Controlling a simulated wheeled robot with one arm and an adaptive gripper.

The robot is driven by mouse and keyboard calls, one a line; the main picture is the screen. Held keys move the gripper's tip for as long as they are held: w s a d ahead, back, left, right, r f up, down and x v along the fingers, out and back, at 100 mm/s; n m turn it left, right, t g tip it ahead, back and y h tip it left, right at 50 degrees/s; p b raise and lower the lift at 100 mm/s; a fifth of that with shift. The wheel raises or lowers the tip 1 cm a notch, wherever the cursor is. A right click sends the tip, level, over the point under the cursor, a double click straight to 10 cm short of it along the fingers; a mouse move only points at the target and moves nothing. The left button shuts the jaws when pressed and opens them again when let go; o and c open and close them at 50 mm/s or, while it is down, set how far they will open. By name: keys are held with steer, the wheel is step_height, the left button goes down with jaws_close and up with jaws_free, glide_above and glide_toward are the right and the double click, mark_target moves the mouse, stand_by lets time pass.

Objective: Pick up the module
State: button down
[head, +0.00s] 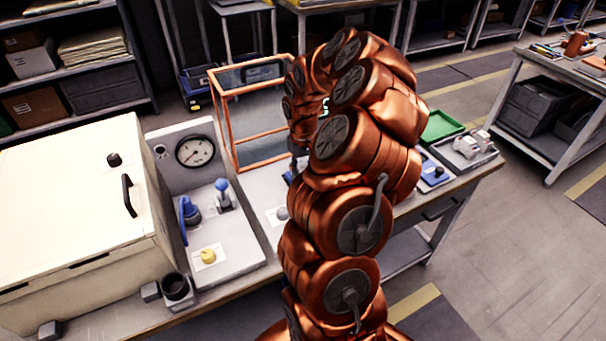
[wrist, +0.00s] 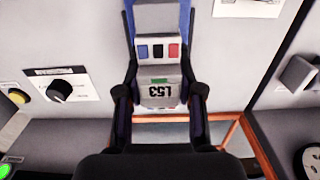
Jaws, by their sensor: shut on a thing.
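The module (wrist: 160,98) is a grey block marked "L53" with a small green strip, seen in the wrist view. My gripper (wrist: 160,91) has its two black fingers on either side of the module and is shut on it. Just above the module in the picture is a grey part with dark, blue and red patches (wrist: 158,50), between blue side rails (wrist: 129,22). I cannot tell whether the module touches these rails.
A copper-framed clear case (head: 226,118) stands on the bench behind my arm. A gauge panel (head: 194,150) with blue and yellow controls and a large cream box (head: 75,200) are at left. A green tray (head: 441,125) is at right. A black knob (wrist: 59,91) shows in the wrist view.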

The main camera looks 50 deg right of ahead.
mark_target(302, 166)
steer(key=shift+r, duration=0.25)
step_height(302, 166, up, 10)
steer(key=b, duration=0.3)
steer(key=shift+f, duration=0.2)
steer(key=shift+a+f, duration=0.1)
